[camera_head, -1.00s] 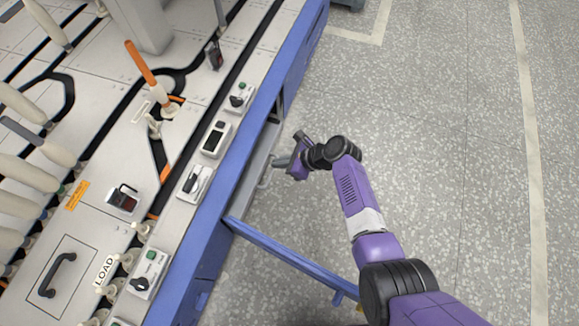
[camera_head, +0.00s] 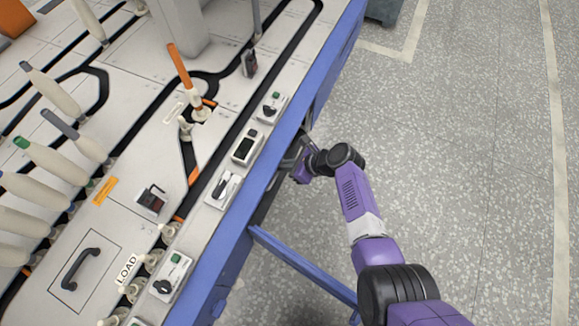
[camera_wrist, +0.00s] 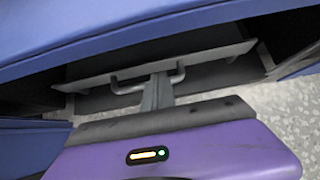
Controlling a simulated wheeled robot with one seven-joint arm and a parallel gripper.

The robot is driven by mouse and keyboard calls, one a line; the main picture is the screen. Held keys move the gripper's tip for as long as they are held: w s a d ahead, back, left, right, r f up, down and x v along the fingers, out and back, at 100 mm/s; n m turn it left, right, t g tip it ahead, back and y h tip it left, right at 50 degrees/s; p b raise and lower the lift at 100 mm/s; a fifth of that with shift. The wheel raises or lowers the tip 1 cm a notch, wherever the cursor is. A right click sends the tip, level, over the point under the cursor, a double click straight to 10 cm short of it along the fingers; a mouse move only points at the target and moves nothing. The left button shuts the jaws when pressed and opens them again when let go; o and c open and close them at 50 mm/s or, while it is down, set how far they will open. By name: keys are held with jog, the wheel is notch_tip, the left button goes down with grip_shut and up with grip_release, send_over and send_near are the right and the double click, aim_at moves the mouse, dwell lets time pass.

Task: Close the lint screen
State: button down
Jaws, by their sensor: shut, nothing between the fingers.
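The lint screen (camera_wrist: 205,61) is a grey panel with a bar handle (camera_wrist: 128,88), inside the dark opening under the machine's blue edge in the wrist view. My gripper (camera_wrist: 158,88) is shut and empty. Its fingers are at the middle of the handle and appear to touch the screen front; exact contact is unclear. In the head view my gripper (camera_head: 294,162) is at the machine's side below the blue rail, and the screen is mostly hidden by the rail and my arm.
A blue panel (camera_head: 305,265) sticks out from the machine below my arm. The blue rail (camera_head: 238,200) overhangs the opening. Control boxes (camera_head: 223,189) line the machine top. The speckled floor (camera_head: 470,150) to the right is clear.

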jog(key=shift+w+a+r+b, duration=0.15)
jog(key=shift+w+a+b, duration=0.15)
jog(key=shift+w+a, duration=0.35)
jog(key=shift+s, duration=0.15)
jog(key=s+d+r+p, duration=0.5)
jog(key=d+r+p, duration=0.1)
jog(key=d+p, duration=0.5)
jog(key=shift+d+r, duration=0.3)
jog(key=shift+r, duration=0.1)
